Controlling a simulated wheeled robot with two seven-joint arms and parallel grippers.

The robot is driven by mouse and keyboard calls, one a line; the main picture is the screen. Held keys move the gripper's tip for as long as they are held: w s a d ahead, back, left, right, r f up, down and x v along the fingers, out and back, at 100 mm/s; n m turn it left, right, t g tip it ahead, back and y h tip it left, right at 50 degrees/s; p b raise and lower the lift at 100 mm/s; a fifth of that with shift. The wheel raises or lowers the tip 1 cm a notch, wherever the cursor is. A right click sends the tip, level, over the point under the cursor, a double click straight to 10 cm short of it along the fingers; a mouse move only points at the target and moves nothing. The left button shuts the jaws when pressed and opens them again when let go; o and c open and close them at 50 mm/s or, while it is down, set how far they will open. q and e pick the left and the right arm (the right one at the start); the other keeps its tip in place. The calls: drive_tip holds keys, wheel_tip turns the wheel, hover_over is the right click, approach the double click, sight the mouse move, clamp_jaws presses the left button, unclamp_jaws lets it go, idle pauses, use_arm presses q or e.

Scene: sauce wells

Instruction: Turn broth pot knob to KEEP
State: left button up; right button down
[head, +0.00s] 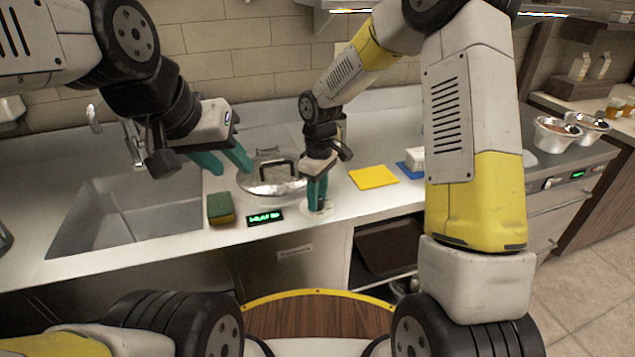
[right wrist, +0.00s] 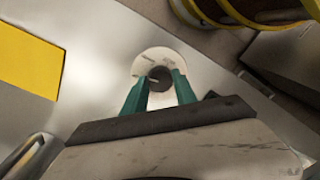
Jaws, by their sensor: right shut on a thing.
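The broth pot (head: 262,190), with a shiny lid and dark handle, is set in the counter in the head view. In front of it a small display (head: 265,217) glows green; its word is too small to read surely. My right gripper (head: 318,205) points down to the right of the pot, its teal fingers shut on the dark round knob (right wrist: 160,78). The knob sits on a pale round plate (right wrist: 152,57) with small marks, whose labels I cannot read. My left gripper (head: 234,168) is open and empty, above and left of the pot.
A green and brown sponge (head: 220,209) lies left of the display, beside the sink (head: 130,212). A yellow cloth (head: 373,177) lies right of my right gripper, with a blue item (head: 408,168) behind. Metal bowls (head: 555,133) stand far right.

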drive_tip(key=shift+w+n, duration=0.1)
drive_tip(key=shift+n, duration=1.9)
drive_tip(key=c, duration=1)
unclamp_jaws()
wheel_tip(320, 180, up, 8)
drive_tip(key=shift+w+f, duration=0.15)
drive_tip(key=shift+f, duration=0.1)
drive_tip(key=shift+r, duration=0.2)
